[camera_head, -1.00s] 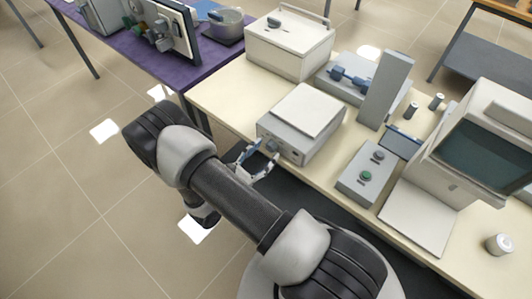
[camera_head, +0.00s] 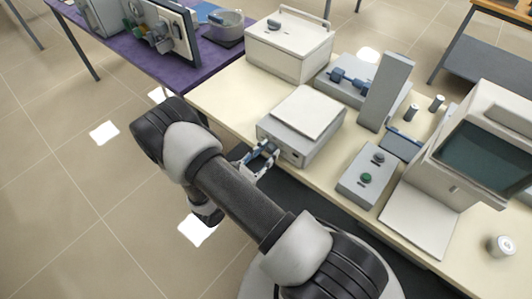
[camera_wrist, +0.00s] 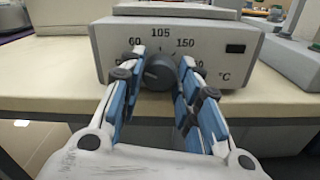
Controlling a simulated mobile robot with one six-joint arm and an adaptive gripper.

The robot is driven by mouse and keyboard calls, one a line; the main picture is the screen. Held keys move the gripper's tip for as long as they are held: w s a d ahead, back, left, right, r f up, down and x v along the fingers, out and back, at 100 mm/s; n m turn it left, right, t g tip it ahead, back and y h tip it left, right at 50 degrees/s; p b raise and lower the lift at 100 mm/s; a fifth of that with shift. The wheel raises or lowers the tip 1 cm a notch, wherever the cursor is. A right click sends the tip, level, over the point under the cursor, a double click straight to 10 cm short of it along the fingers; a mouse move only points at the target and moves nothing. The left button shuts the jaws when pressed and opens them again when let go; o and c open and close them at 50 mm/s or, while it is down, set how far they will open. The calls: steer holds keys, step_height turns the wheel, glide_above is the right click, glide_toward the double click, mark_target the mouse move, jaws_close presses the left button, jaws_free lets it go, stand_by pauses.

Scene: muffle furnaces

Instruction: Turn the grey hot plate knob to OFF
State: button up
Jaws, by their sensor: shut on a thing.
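The hot plate (camera_head: 298,148) is a grey box with a flat white top, standing at the front edge of the cream bench. In the wrist view its front panel (camera_wrist: 115,42) shows 60, 105, 150 and °C; other marks are partly covered by the fingers. In the head view my gripper (camera_head: 263,152) is at the hot plate's front, hiding the knob. I cannot read the knob's pointer clearly.
A dark display (camera_wrist: 236,48) is on the panel's right. A white lidded box (camera_head: 290,48) stands behind. Floor is open at left.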

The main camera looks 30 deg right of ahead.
steer(key=shift+c, duration=1)
steer(key=shift+n+p, duration=0.35)
steer(key=shift+n, duration=1.05)
steer(key=o, duration=1.1)
steer(key=shift+c, duration=0.2)
steer(key=v, duration=1.2)
